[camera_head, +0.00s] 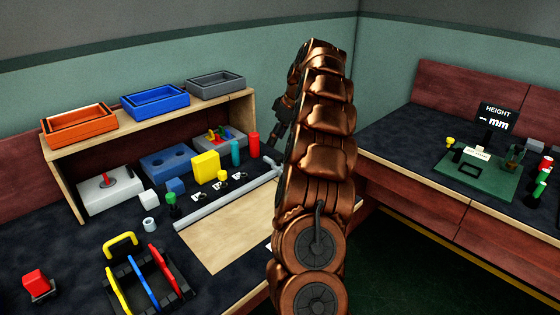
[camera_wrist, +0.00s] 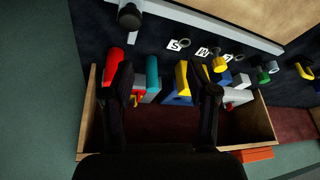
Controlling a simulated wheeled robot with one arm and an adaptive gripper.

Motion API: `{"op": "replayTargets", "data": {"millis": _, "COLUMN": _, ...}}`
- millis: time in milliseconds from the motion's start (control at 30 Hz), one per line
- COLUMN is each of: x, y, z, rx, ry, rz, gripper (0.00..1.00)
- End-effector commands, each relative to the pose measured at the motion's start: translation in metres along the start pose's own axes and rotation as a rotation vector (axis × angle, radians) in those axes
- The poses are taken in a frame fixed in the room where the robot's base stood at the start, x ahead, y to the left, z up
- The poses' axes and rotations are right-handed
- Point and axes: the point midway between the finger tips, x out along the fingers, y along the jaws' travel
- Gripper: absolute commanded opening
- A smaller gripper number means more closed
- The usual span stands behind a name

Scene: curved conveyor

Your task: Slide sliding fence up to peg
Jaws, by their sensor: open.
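A long light-grey bar (camera_head: 225,197), which looks like the sliding fence, lies along the back edge of a pale wooden board (camera_head: 228,228). A dark round knob sits at one end of the bar in the wrist view (camera_wrist: 130,15); the bar (camera_wrist: 225,27) runs from there to the right. I cannot tell which piece is the peg. Small cards with letters (camera_wrist: 174,45) lie beside the bar with small ring-like pieces. My gripper (camera_wrist: 166,92) is open and empty, its fingers above the shelf items, apart from the bar. In the head view my gripper (camera_head: 278,125) is partly hidden by my arm.
A wooden shelf (camera_head: 150,120) carries orange (camera_head: 80,127), blue (camera_head: 155,102) and grey (camera_head: 215,86) trays. Blocks and cylinders, including a yellow block (camera_head: 205,166), stand below and before it. A rack with coloured plates (camera_head: 140,280) is front left. A second bench (camera_head: 400,140) stands right.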

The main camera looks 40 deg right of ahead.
Motion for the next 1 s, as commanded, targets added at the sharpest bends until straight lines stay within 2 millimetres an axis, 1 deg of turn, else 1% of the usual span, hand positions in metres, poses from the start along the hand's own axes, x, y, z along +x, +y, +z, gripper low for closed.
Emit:
{"op": "replayTargets", "data": {"millis": 33, "x": 0.006, "y": 0.013, "z": 0.010, "rx": 0.000, "ry": 0.001, "rz": 0.010, "gripper": 0.58}}
{"op": "replayTargets", "data": {"millis": 100, "x": 0.007, "y": 0.025, "z": 0.019, "rx": -0.006, "ry": 0.003, "rz": 0.023, "gripper": 0.58}}
{"op": "replayTargets", "data": {"millis": 233, "x": 0.007, "y": 0.036, "z": 0.027, "rx": -0.014, "ry": 0.005, "rz": 0.037, "gripper": 0.58}}
{"op": "replayTargets", "data": {"millis": 367, "x": 0.010, "y": 0.038, "z": 0.028, "rx": -0.016, "ry": 0.005, "rz": 0.039, "gripper": 0.58}}
{"op": "replayTargets", "data": {"millis": 533, "x": 0.021, "y": 0.038, "z": 0.028, "rx": -0.015, "ry": 0.005, "rz": 0.038, "gripper": 0.58}}
{"op": "replayTargets", "data": {"millis": 667, "x": 0.037, "y": 0.037, "z": 0.029, "rx": -0.014, "ry": 0.004, "rz": 0.033, "gripper": 0.58}}
{"op": "replayTargets", "data": {"millis": 900, "x": 0.072, "y": 0.038, "z": 0.029, "rx": -0.013, "ry": 0.003, "rz": 0.034, "gripper": 0.58}}
{"op": "replayTargets", "data": {"millis": 1000, "x": 0.080, "y": 0.040, "z": 0.028, "rx": -0.014, "ry": 0.004, "rz": 0.039, "gripper": 0.58}}
